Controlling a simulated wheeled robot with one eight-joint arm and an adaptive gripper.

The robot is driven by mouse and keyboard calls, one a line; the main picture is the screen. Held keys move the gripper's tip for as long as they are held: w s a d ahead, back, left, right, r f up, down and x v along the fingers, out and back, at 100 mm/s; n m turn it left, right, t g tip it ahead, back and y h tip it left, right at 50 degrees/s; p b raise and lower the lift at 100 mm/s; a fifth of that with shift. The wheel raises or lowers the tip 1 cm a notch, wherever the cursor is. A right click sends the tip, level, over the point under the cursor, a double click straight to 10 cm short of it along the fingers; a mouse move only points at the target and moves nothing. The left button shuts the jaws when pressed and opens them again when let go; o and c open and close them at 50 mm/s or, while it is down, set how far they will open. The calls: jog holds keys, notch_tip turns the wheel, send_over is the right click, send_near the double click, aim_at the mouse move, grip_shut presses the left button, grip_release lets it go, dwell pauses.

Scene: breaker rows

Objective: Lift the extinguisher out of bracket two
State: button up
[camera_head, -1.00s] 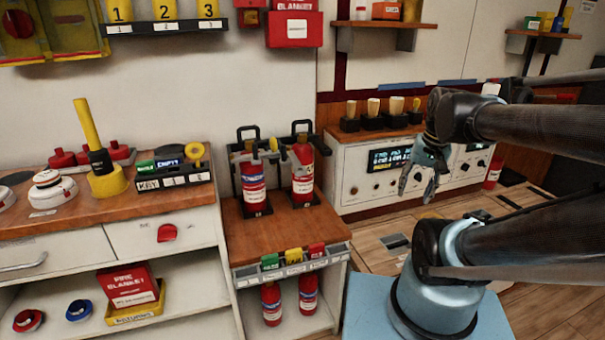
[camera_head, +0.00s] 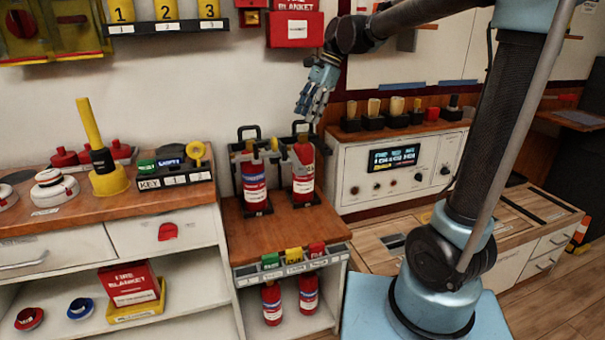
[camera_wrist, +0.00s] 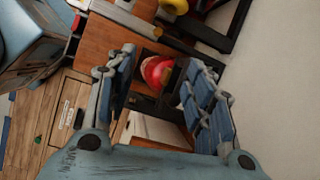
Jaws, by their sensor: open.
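Two red extinguishers with white labels stand upright in black brackets on the wooden cabinet top: a left one (camera_head: 253,182) and a right one (camera_head: 303,178). I cannot read which of the brackets is two. My gripper (camera_head: 308,112) is above the right extinguisher, fingers pointing down, open and empty. In the wrist view the red top of an extinguisher (camera_wrist: 156,72) shows between the spread fingers, beyond their tips. A gap seems to remain between the fingers and it.
Colored tags (camera_head: 293,255) line the cabinet's front edge. More extinguishers (camera_head: 271,303) stand on the shelf below. A red fire blanket box (camera_head: 293,29) hangs on the wall close to my gripper. A white console (camera_head: 396,168) stands to the right.

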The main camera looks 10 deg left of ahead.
aim_at(299, 134)
jog(key=shift+m, duration=0.8)
jog(key=w, duration=0.1)
jog(key=w+a+f, duration=0.1)
jog(key=w+a, duration=0.1)
jog(key=shift+w+f, duration=0.1)
jog(key=shift+f, duration=0.15)
jog(key=shift+w+d+f, duration=0.25)
jog(key=shift+w+f, duration=0.05)
jog(key=shift+w, duration=0.15)
jog(key=shift+x, duration=3.7)
jog(key=shift+d, duration=0.1)
jog(key=shift+c, duration=0.3)
jog(key=shift+s, duration=0.1)
grip_shut()
